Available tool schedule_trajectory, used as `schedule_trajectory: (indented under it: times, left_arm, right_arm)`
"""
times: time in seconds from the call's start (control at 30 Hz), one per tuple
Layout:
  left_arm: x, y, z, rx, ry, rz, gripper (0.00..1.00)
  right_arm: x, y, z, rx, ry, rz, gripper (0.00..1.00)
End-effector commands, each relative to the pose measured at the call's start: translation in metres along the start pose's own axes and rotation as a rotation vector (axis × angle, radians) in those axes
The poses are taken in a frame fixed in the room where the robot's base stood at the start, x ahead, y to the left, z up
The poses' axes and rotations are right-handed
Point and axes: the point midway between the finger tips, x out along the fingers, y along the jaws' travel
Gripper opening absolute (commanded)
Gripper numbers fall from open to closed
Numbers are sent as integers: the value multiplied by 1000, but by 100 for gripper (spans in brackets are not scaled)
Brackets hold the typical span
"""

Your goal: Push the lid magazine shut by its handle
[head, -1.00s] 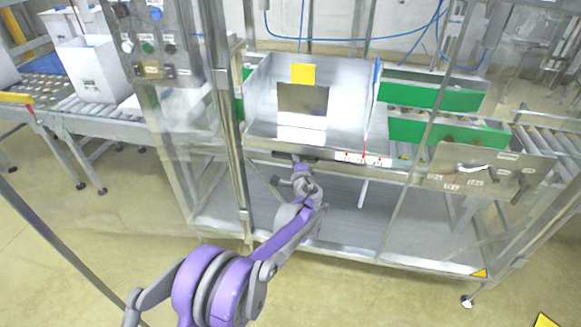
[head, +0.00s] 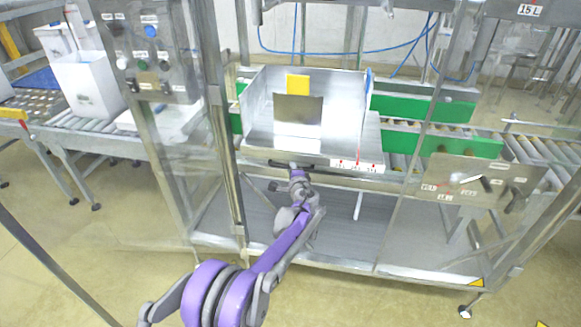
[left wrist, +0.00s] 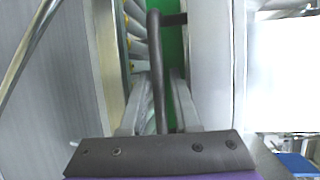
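The lid magazine (head: 348,108) is an open metal tray on the machine frame in the head view. Its dark handle (head: 279,161) is at the lower front edge, partly covered by my gripper. My left gripper (head: 296,167) reaches up to the handle from the front. In the left wrist view the handle (left wrist: 155,50) is a dark bar running up the picture and bending right at its top. The fingers of my left gripper (left wrist: 163,85) close in on both sides of the bar and look shut on it. My right gripper is not in view.
A yellow piece (head: 298,84) and a grey plate (head: 298,112) stand in the magazine. Green rails (head: 445,142) run beside it on the right. A frame post (head: 222,140) stands close left of my arm. A panel with levers (head: 480,186) is at right.

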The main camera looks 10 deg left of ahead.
Motion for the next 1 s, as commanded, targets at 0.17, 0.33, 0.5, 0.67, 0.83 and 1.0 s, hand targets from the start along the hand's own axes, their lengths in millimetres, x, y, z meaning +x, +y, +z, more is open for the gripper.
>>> schedule_trajectory:
  times: [0.17, 0.33, 0.5, 0.67, 0.83, 1.0]
  left_arm:
    - [-10, 0, -1, 0, 1, 0, 30]
    - [-42, -1, -1, -1, 2, 0, 30]
    - [-76, 0, -1, -1, 2, 1, 30]
    - [-98, 0, -1, 0, 2, 1, 30]
    - [-107, 0, 0, 0, 0, 1, 30]
    - [-107, 0, -1, 0, 0, 1, 30]
  right_arm:
    - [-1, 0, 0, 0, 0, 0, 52]
    - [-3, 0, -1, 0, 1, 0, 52]
    - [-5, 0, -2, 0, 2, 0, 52]
    - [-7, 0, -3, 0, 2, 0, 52]
    - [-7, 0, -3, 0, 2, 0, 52]
    - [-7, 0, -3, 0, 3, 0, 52]
